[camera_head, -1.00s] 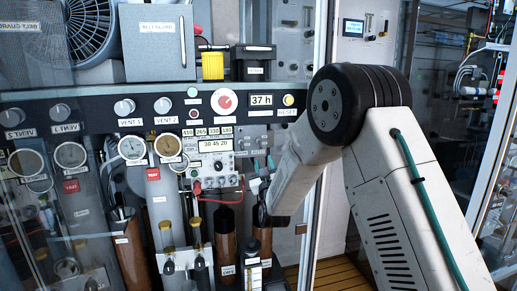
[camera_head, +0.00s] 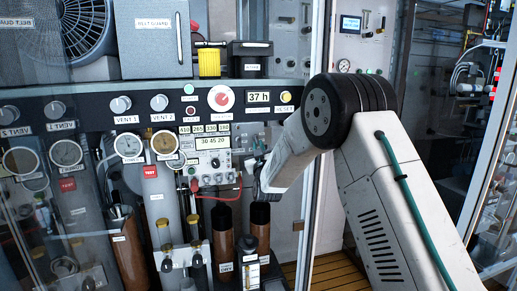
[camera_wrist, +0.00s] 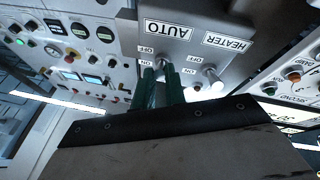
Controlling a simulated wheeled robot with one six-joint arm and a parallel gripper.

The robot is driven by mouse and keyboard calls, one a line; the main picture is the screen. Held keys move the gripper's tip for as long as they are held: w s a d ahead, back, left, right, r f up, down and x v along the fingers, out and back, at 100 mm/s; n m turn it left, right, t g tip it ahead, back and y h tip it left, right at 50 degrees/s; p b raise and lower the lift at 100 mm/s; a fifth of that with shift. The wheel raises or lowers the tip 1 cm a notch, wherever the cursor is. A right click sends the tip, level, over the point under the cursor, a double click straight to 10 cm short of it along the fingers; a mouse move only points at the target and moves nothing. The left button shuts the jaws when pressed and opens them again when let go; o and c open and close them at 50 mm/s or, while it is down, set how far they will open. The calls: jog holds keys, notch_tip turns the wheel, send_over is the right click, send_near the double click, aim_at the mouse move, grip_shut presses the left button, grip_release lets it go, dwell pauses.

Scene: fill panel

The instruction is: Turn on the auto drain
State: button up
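In the wrist view a grey switch box (camera_wrist: 128,28) shows upside down, with an AUTO label (camera_wrist: 168,29) and a HEATER label (camera_wrist: 226,42). Each has a metal toggle with OFF and ON marks. The two dark green fingers of my gripper (camera_wrist: 162,92) are close together at the AUTO toggle (camera_wrist: 160,66), with a narrow gap between them. They partly hide this toggle, so its position and whether they grip it are unclear. The HEATER toggle (camera_wrist: 212,78) is free beside them. In the head view my gripper (camera_head: 259,168) is by the panel's lower right, its fingers barely visible.
A red cable (camera_head: 232,198) hangs left of my gripper. Brown cylinders (camera_head: 222,236) stand below. A glass door frame (camera_head: 318,180) is close to my arm.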

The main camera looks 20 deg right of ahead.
grip_shut()
jog(key=shift+r, duration=0.1)
jog(key=shift+s+r+g+y, duration=0.15)
jog(key=shift+r+g+y, duration=0.2)
jog(key=shift+g, duration=0.35)
jog(key=shift+r+n+g, duration=0.2)
jog(key=shift+r+g, duration=0.25)
jog(key=shift+g, duration=0.55)
jog(key=shift+r+n+g, duration=0.2)
jog(key=shift+r+g, duration=0.25)
jog(key=shift+g, duration=0.55)
jog(key=o, duration=0.6)
grip_release()
